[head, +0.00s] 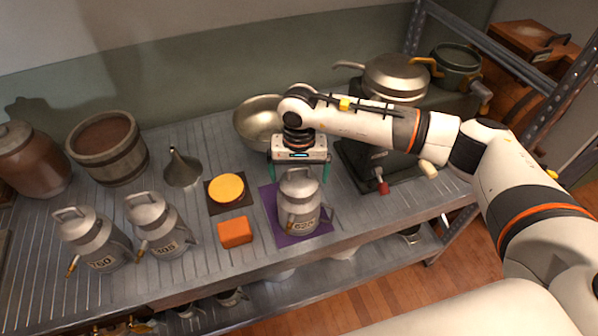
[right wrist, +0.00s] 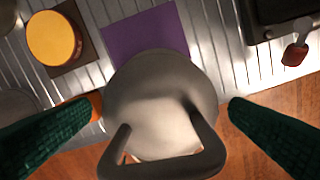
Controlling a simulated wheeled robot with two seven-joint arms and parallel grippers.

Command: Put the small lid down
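A grey metal can (head: 298,212) with a number on its front stands upright on a purple mat (head: 268,213). Its domed top (head: 297,182) has a loop handle. In the right wrist view the domed top (right wrist: 160,88) fills the middle. I cannot tell whether it is a separate lid. My right gripper (head: 299,174) is directly above the can, pointing down. Its two green fingers are spread wide, one on each side of the top, with nothing visibly clamped. No other small loose lid is clear. My left gripper is not in view.
Two similar cans (head: 92,240) (head: 157,227) stand left. A yellow disc (head: 227,187) on a dark square and an orange block (head: 235,232) lie near the mat. A metal bowl (head: 255,122) is behind; a dark stove-like unit (head: 358,165) with a lidded pan (head: 396,78) is right.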

